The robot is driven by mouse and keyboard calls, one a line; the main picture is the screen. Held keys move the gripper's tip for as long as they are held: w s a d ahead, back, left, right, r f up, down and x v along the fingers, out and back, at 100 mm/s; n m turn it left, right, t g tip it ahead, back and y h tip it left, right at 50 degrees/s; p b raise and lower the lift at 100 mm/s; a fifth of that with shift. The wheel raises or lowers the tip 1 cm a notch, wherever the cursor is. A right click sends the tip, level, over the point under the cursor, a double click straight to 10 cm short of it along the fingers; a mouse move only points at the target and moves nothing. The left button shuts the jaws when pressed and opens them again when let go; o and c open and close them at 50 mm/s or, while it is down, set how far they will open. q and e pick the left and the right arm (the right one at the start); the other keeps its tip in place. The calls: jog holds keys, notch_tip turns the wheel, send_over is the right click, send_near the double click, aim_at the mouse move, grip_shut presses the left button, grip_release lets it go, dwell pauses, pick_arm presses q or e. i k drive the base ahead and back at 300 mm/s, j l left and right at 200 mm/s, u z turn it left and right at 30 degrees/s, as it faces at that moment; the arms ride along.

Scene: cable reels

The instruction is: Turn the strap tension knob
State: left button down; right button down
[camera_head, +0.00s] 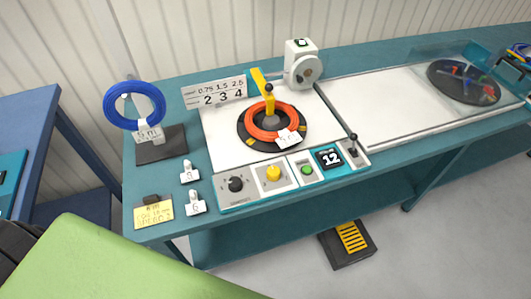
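A black round knob (236,184) sits on a light plate at the left end of the control panel (243,203), near the bench's front edge. Small print by it is too small to read. A white machine (299,58) at the back of the bench carries a round grey dial or knob (308,70). I cannot read any label that says which is the strap tension knob. Neither of my grippers is in view, and nothing touches either knob.
The panel also holds a yellow button (273,173), green button (307,169), display reading 12 (329,158) and lever (353,145). Behind stands an orange coil (296,115) on a dark turntable. A blue coil (157,103) stands left. A pedal (350,238) lies on the floor.

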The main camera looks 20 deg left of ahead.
aim_at(236, 185)
jog(key=j+u, duration=0.1)
jog(key=u, duration=0.3)
jog(key=i+j+u, duration=0.1)
jog(key=u, duration=0.25)
